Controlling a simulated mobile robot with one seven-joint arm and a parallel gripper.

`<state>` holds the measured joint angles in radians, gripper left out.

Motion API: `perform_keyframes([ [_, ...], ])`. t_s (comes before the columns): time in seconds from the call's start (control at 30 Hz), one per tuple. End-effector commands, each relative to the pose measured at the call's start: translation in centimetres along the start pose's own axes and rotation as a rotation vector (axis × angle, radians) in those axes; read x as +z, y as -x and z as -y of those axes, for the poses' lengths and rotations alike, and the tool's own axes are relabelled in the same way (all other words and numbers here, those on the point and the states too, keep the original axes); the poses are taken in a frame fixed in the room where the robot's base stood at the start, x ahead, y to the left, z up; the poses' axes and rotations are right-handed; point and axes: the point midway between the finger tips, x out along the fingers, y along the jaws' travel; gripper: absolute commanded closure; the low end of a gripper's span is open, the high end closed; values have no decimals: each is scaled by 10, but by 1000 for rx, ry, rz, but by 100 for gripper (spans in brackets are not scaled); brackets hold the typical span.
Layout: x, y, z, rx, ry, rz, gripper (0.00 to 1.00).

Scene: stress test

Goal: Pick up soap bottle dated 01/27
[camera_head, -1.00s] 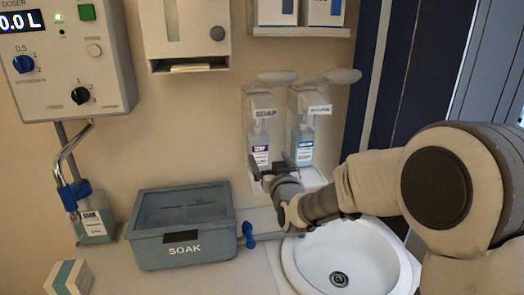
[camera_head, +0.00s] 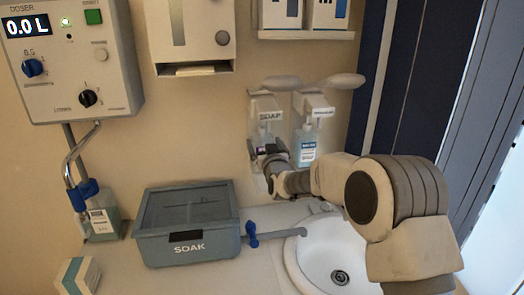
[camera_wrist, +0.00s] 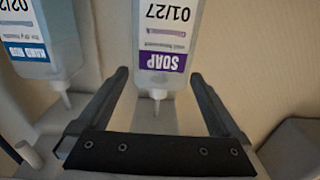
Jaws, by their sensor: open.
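The soap bottle dated 01/27 (camera_wrist: 167,30) has a white label with a purple SOAP band and appears upside down in the wrist view. In the head view the soap bottle (camera_head: 262,134) hangs in the left wall dispenser, largely hidden behind my gripper (camera_head: 266,153). In the wrist view my gripper (camera_wrist: 160,76) is open, with one finger on each side of the bottle's span and gaps on both sides. The bottle's nozzle points toward the gripper's palm. I cannot tell how deep the bottle sits between the fingers.
A second bottle with a blue band, dated 02/2-something (camera_wrist: 45,45), hangs close beside, in the right dispenser (camera_head: 314,105). Below are the white sink (camera_head: 305,262), its tap (camera_head: 280,235) and the SOAK box (camera_head: 188,262). A doser panel (camera_head: 75,65) is at left.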

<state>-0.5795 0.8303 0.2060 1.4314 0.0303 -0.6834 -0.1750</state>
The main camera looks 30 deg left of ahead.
Motion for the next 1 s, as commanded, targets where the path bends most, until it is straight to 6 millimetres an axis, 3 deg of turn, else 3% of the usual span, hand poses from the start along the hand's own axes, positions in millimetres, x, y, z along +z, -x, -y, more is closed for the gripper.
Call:
perform_keyframes([
  [0.3,1,-32,0,0,0,0,0],
  [0.67,1,-37,1,0,0,0,0],
  [1.0,1,-37,0,0,0,0,61],
])
